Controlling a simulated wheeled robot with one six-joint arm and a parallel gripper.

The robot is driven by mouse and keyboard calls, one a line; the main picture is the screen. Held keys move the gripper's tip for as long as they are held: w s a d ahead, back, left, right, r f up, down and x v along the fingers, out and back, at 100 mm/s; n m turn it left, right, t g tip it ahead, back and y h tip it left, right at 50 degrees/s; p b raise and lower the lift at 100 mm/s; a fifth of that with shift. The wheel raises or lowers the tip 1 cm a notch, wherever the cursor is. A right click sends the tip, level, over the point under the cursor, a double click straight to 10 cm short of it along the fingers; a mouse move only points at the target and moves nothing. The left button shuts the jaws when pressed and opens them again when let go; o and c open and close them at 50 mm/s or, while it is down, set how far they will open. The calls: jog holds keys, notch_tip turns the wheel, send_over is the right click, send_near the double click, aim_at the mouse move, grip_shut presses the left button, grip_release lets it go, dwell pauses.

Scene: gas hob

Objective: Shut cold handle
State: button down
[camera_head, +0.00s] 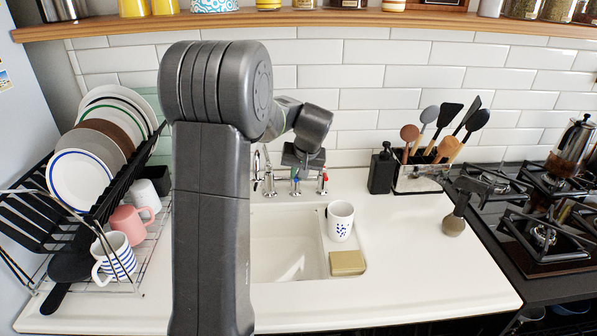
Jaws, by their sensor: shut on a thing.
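The tap's cold handle (295,187), marked blue, stands behind the sink. The hot handle (322,184), marked red, stands just right of it. The tap spout (266,178) is to the left, partly covered by my arm. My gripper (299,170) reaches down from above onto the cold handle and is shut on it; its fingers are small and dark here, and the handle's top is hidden. The sink basin (285,215) lies in front, its left side hidden by my arm.
A white mug (340,221) and a tan sponge (347,263) sit right of the basin. A soap bottle (382,168) and utensil holder (422,180) stand further right, before the hob (540,215). A dish rack (140,265) fills the left. A shelf (330,18) runs above.

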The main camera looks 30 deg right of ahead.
jog(key=c, duration=1.5)
grip_release()
jog(key=shift+a, duration=0.1)
jog(key=p+v, duration=0.1)
jog(key=v, duration=1.3)
jog(key=b+x, duration=0.1)
jog(key=x, duration=1.3)
jog(key=shift+f, duration=0.1)
jog(key=shift+d+n, duration=0.2)
jog(key=shift+n, duration=0.1)
